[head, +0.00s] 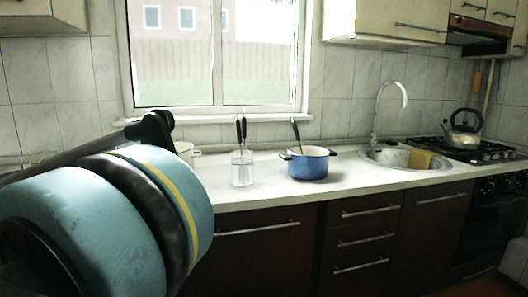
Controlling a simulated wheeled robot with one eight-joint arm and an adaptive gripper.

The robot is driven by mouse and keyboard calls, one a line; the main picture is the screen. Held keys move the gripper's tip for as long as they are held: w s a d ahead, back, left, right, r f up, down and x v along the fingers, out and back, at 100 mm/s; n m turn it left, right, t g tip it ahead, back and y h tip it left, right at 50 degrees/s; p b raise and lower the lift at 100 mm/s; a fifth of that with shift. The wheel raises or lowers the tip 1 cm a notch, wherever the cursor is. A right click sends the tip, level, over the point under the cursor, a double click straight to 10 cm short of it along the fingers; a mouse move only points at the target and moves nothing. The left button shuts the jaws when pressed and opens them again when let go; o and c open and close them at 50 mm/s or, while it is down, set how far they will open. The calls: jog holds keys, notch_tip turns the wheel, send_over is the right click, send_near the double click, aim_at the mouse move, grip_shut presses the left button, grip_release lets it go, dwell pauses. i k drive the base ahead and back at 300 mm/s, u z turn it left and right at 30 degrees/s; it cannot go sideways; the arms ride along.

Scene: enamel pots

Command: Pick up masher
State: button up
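No masher head is visible. Dark utensil handles (241,130) stand upright in a clear glass (242,174) on the counter. Another dark handle (295,132) leans out of a blue enamel pot (308,165) with a white inside, just right of the glass. The lower ends of these tools are hidden or too small to tell, so I cannot tell which one is the masher. My teal and black arm fills the lower left, apart from the glass and the pot.
A light pot (184,149) stands behind my arm, partly hidden. The white counter (345,182) is clear around the blue pot. To the right are a sink (384,157) with a tall faucet (378,115) and a kettle (465,132) on the stove. Wall cabinets hang above.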

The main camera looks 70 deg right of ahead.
aim_at(244, 119)
jog(key=z, duration=3.8)
jog(key=k, duration=1.2)
jog(key=u, duration=0.85)
jog(key=i, duration=0.8)
